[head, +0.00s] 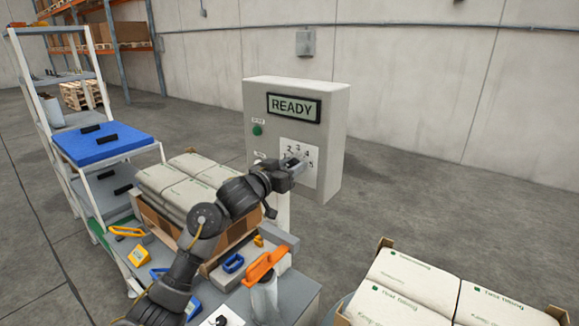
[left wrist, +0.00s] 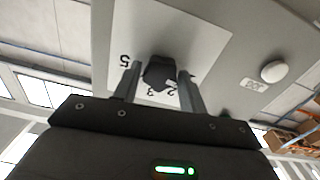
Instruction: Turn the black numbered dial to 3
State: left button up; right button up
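The black numbered dial (left wrist: 160,73) sits on a white plate (left wrist: 207,38) in the left wrist view, with a finger of my left gripper (left wrist: 159,80) on each side of it. I cannot tell if the fingers press on it or leave a small gap. The digits 5, 3 and 2 show around the dial; its pointer is not readable. In the head view the plate (head: 311,178) is on the grey control box (head: 330,127), and my left gripper (head: 294,165) hides most of the dial. My right gripper is not in view.
The box carries a READY display (head: 293,107) and a green button (head: 257,130). Stacked sacks (head: 175,187) stand left of the box, more sacks (head: 420,280) at lower right. The floor right of the box is clear.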

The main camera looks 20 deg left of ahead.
pick_arm(q)
jog(key=c, duration=0.6)
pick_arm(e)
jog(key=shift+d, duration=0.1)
pick_arm(q)
jog(key=shift+o, duration=0.2)
jog(key=shift+m, duration=0.3)
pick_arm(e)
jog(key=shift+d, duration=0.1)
pick_arm(q)
jog(key=m, duration=0.3)
jog(key=m+b, duration=0.2)
jog(key=m, duration=0.4)
jog(key=m+b, duration=0.2)
jog(key=m, duration=0.4)
jog(key=shift+d+f+b, duration=0.2)
jog(key=shift+b, duration=0.2)
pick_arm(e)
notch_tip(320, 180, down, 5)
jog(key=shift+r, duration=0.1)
pick_arm(q)
jog(key=shift+m, duration=0.3)
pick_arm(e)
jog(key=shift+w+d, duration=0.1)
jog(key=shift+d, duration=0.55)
